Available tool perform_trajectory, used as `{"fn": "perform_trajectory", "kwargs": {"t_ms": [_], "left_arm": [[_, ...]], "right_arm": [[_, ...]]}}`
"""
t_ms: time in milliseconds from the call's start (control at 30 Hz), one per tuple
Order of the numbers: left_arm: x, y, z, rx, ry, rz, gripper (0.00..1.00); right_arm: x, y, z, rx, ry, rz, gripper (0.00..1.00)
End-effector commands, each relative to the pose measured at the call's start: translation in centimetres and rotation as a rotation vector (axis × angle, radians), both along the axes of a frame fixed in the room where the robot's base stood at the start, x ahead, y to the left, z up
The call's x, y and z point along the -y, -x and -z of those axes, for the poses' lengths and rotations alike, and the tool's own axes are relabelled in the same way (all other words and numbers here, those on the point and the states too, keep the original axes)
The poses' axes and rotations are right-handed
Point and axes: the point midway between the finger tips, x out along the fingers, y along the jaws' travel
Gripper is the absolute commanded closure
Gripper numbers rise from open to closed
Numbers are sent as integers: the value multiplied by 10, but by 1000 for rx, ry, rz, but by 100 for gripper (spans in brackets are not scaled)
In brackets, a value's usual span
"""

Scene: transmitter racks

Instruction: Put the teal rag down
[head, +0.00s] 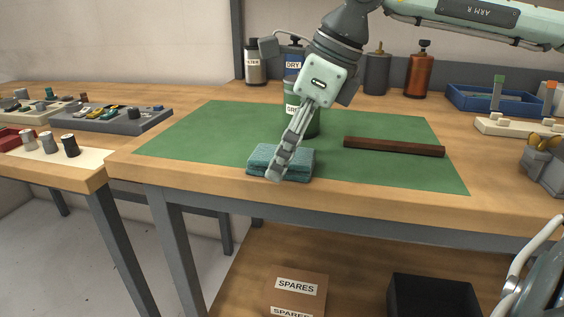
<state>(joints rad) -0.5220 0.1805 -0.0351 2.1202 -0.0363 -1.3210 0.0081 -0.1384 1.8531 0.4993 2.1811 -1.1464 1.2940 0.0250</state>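The teal rag (301,161) is a folded, thick pad at the front edge of the green mat (205,145) on the workbench. It appears to rest flat on the mat. My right gripper (274,177) reaches down from the upper right, and its fingers cross the front of the rag. The fingers are seen edge-on and overlap, so their gap is hidden, and I cannot tell whether they grip the rag. My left gripper is not in view.
A dark brown bar (394,147) lies on the mat to the right. A green bottle (313,122) stands behind my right gripper, and an amber bottle (419,75) stands at the back. A blue tray (490,105) is at right. The mat's left part is clear.

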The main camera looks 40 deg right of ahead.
Motion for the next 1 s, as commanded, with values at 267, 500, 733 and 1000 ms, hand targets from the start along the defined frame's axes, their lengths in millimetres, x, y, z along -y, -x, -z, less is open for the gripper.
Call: {"fn": "perform_trajectory", "kwargs": {"t_ms": [267,500,733,1000], "left_arm": [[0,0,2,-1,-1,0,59],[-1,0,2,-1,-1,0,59],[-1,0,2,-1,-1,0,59],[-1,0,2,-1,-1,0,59]], "right_arm": [[0,0,2,0,0,0,21],[0,0,2,0,0,0,32],[0,0,2,0,0,0,60],[0,0,1,0,0,0,72]]}}
